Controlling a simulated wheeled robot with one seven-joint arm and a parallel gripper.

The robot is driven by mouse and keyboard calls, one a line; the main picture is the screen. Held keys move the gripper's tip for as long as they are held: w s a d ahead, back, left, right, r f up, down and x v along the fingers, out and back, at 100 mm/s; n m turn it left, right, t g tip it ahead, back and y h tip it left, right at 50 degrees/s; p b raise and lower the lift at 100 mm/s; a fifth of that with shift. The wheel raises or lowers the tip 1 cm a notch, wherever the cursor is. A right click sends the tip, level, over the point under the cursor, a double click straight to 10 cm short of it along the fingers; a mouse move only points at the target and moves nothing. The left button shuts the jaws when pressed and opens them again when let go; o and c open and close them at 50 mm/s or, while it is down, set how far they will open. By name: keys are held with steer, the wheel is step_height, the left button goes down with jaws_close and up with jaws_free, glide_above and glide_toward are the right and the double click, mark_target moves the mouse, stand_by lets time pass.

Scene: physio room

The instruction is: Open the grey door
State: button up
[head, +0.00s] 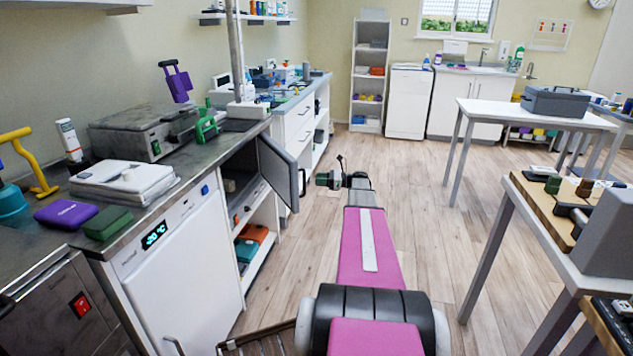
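The grey door (278,172) belongs to a cupboard under the counter on the left. It stands swung out from the cupboard front, and shelves inside (240,190) show beside it. A dark upright handle (303,182) is on its outer edge. My pink arm reaches forward from the bottom of the view. My gripper (322,180) is at the arm's far end, just right of the door's handle edge. It looks small and dark here. I cannot tell whether its fingers are open or shut, or whether they touch the door.
A white freezer (180,270) with a lit display is left of the open cupboard. The grey counter (215,146) above carries a machine and several small items. White tables (535,112) stand to the right. The wooden floor (400,180) between is clear.

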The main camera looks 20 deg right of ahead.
steer(key=shift+s+d, duration=0.2)
steer(key=shift+d, duration=1.2)
steer(key=shift+s+d, duration=0.15)
steer(key=shift+d, duration=1.2)
